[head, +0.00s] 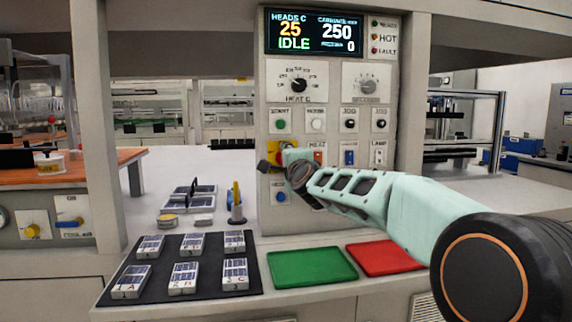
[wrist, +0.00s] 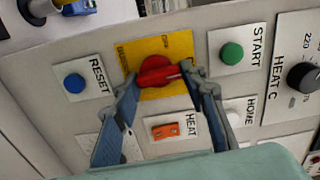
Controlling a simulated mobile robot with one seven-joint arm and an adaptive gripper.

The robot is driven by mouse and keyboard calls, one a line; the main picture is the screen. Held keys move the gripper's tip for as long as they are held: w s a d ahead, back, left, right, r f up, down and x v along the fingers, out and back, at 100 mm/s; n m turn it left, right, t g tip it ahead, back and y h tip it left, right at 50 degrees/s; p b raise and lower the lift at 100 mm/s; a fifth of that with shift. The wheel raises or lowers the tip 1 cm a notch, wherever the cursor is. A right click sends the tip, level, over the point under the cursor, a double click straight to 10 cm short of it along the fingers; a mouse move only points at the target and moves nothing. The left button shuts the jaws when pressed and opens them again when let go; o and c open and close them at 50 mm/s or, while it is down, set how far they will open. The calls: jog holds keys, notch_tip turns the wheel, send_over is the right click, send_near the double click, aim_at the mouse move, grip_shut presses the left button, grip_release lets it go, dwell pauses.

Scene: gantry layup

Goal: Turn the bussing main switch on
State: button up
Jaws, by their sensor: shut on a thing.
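The main switch is a red rotary knob (wrist: 156,71) on a yellow plate (wrist: 178,44) in the wrist view. Its handle lies across the picture, slightly tilted, between my fingertips. My gripper (wrist: 160,78) is shut on the knob, one finger on each side. In the head view the yellow plate (head: 274,147) shows on the lower left of the control panel (head: 330,125). There my gripper (head: 277,162) is at the plate and hides most of the knob.
Close around the knob are the blue RESET button (wrist: 75,83), the green START button (wrist: 231,53), the white HOME button (wrist: 233,118) and the orange HEAT rocker (wrist: 165,130). The display (head: 314,32) reads IDLE. Below are a black mat (head: 205,284) with several modules, a green tray (head: 311,266) and a red tray (head: 384,257).

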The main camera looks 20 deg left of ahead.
jog(key=shift+m, duration=0.6)
jog(key=o, duration=1.2)
jog(key=shift+c, duration=0.2)
jog(key=shift+d, duration=0.1)
jog(key=v, duration=1.2)
